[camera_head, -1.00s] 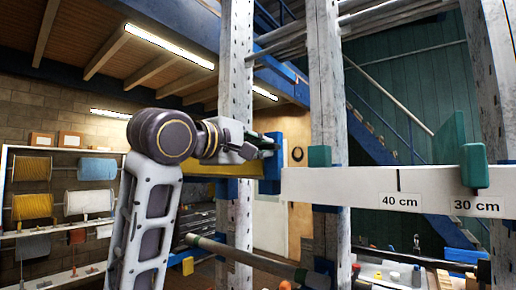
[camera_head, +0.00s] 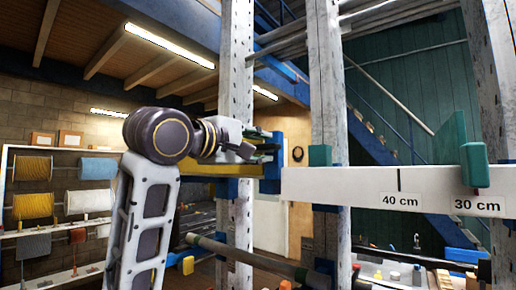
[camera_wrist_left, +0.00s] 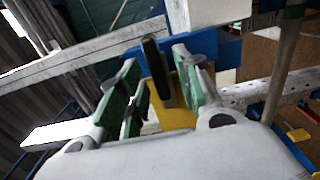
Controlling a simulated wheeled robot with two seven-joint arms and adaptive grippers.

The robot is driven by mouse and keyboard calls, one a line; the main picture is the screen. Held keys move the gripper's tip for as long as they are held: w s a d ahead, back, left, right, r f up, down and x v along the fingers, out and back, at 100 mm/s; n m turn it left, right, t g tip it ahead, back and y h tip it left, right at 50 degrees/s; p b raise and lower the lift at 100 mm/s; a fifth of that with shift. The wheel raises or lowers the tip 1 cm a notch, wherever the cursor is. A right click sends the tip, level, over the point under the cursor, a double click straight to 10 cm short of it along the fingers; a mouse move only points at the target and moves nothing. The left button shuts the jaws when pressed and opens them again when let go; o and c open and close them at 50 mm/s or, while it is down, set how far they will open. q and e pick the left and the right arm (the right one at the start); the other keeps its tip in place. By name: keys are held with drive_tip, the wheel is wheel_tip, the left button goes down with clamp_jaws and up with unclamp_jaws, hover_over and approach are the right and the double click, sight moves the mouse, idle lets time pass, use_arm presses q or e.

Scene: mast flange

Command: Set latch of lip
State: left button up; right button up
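My left gripper (camera_head: 272,146) is at the left end of the white beam (camera_head: 350,187), beside a blue bracket (camera_head: 271,172) and above a yellow bar (camera_head: 198,168). In the left wrist view, the gripper (camera_wrist_left: 160,92) has its green-padded fingers spread apart. A black upright lever (camera_wrist_left: 157,67), which looks like the latch, stands between them in the picture. I cannot tell whether either finger touches it. The yellow bar (camera_wrist_left: 172,114) and blue bracket (camera_wrist_left: 226,50) lie behind the lever. I cannot tell which part is the lip. My right gripper is out of view.
Tall white perforated posts (camera_head: 328,80) stand around the beam. Teal blocks (camera_head: 474,165) sit on the beam, which has 40 cm and 30 cm labels. A grey rail (camera_head: 245,258) runs below. A spool rack (camera_head: 62,200) is at the left.

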use_arm(q)
drive_tip(key=v, duration=1.1)
drive_tip(key=shift+s+a, duration=0.15)
drive_tip(key=shift+s, duration=0.05)
